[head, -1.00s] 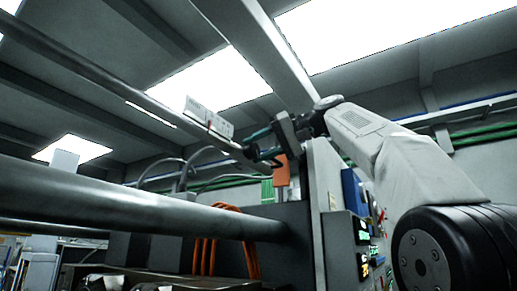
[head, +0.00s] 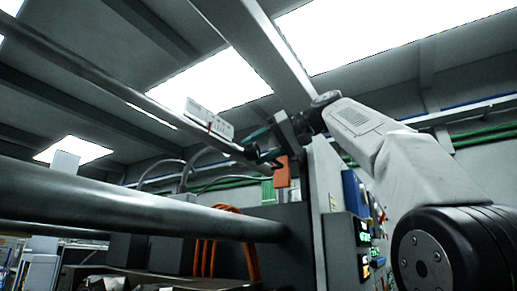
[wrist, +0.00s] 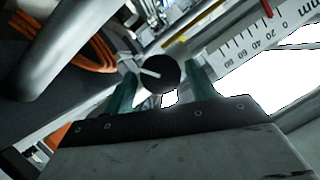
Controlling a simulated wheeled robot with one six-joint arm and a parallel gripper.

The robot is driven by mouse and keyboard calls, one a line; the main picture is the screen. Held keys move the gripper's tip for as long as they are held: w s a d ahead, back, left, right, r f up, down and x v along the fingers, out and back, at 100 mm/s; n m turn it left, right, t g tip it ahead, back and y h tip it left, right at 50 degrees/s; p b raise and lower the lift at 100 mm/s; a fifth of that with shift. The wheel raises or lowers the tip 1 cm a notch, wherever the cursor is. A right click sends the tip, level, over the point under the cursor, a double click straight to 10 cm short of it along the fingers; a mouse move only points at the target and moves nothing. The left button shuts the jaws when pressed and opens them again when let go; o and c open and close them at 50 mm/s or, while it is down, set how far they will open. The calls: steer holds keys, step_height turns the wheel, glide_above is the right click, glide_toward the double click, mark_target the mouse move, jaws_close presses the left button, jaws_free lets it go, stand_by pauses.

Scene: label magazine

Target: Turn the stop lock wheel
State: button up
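The stop lock wheel is a black round knob with a white line across its face (wrist: 158,73), seen in the wrist view just beyond and between my fingertips. My gripper (wrist: 160,78) has two teal fingers set apart, one on each side of the wheel. A narrow gap seems to show beside the wheel, so I see no clear grip.
A white scale plate with numbers (wrist: 262,38) lies right of the wheel; it also shows on the rail in the head view (head: 210,119). A thick grey bar (head: 130,208) and orange cables (head: 228,235) are below. A grey panel (head: 328,190) stands close under my wrist.

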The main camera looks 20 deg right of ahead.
steer(key=shift+o, duration=0.3)
steer(key=v, duration=0.8)
steer(key=shift+w, duration=0.1)
